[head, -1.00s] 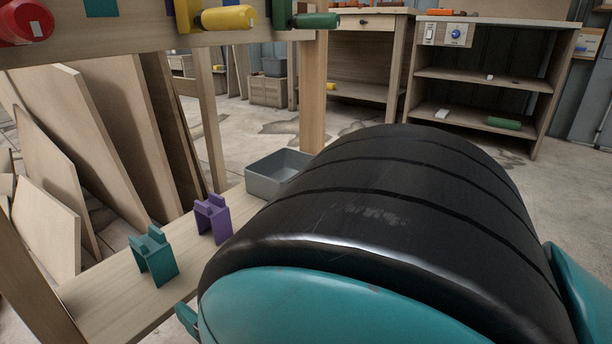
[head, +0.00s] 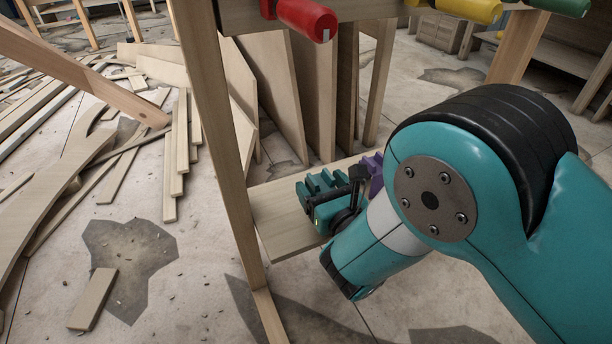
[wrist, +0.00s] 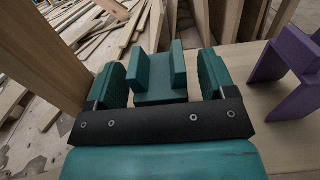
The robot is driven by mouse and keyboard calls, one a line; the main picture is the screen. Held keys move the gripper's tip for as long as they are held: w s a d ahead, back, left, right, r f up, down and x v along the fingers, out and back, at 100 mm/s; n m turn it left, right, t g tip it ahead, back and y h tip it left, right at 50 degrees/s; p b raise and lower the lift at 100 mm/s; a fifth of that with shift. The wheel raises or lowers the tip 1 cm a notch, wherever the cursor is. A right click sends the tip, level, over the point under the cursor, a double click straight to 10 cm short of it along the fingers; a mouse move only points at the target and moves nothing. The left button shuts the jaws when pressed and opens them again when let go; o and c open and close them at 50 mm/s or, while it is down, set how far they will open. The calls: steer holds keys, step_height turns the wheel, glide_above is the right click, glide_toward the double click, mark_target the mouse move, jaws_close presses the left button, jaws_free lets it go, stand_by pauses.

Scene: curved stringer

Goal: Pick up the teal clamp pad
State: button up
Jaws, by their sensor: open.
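The teal clamp pad (wrist: 160,82) shows in the wrist view as a block with two upright walls, standing on the wooden shelf board (wrist: 255,112). My gripper (wrist: 161,70) is open, with one ribbed teal finger on each side of the pad. A narrow gap shows beside the pad on both sides, and nothing is held. The black crossbar of my gripper hides the pad's near lower part. In the head view my gripper (head: 325,188) is at the shelf, and its teal fingers and the pad overlap, hard to tell apart.
A purple clamp pad (head: 373,175) stands on the same board, right of my gripper. A wooden post (head: 222,125) rises close on the left. A red clamp handle (head: 307,18) hangs above. Wood panels (head: 268,85) lean behind the board.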

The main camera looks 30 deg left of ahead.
mark_target(321, 183)
steer(key=shift+w+a, duration=0.1)
steer(key=shift+a, duration=0.25)
steer(key=shift+w+d, duration=0.1)
steer(key=shift+d, duration=0.05)
steer(key=shift+c, duration=0.9)
steer(key=c, duration=1)
steer(key=shift+o, duration=0.2)
step_height(321, 183, up, 20)
steer(key=p, duration=1.7)
